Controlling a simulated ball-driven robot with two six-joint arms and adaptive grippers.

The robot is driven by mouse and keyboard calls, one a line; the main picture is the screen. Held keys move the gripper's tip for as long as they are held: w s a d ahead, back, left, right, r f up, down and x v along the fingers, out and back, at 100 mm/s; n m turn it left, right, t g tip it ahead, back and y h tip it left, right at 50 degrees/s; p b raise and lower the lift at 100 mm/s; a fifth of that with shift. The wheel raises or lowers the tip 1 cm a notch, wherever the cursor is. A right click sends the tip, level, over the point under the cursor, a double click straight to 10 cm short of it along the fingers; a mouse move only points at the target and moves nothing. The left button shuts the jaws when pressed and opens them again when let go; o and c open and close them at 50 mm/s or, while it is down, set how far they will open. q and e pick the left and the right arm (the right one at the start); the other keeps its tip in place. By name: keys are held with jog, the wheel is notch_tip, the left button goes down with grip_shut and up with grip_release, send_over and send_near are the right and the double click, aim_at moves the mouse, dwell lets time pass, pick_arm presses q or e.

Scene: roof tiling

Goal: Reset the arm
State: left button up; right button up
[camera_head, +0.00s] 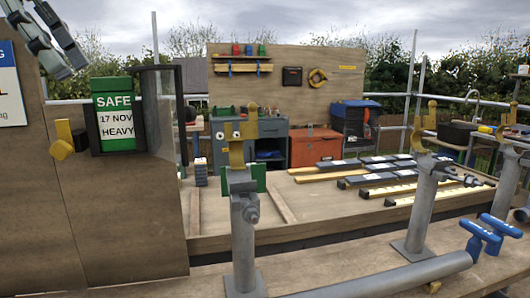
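My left gripper (72,68) shows at the top left corner, pointing down and to the right. Its two grey fingers lie side by side with a narrow gap between them, and I see nothing held there. My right gripper does not show.
The sign sits in a dark frame on a wooden board (120,220) at left. A grey post (243,245) with a yellow-and-green coupler stands centre front. Dark tiles and yellow-edged battens lie on the wooden deck (300,215).

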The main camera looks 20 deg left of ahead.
pick_arm(q)
jog(key=d+f+n+y, duration=0.15)
jog(key=d+f, duration=0.25)
jog(key=f, duration=0.9)
jog(key=d+f+n, duration=0.3)
jog(key=d+f, duration=0.1)
jog(key=f, duration=1)
jog(key=s+f+n+y, duration=0.4)
jog(key=s+f+n, duration=0.2)
jog(key=s+f, duration=0.75)
jog(key=s+a+f, duration=0.2)
jog(key=f, duration=1.1)
jog(key=s+a+f, duration=0.2)
jog(key=s+f, duration=0.1)
jog(key=f, duration=1)
jog(key=s+f+g, duration=0.2)
jog(key=s+f, duration=1.3)
jog(key=s, duration=0.1)
jog(key=shift+s+a, duration=0.2)
jog(key=shift+s, duration=0.2)
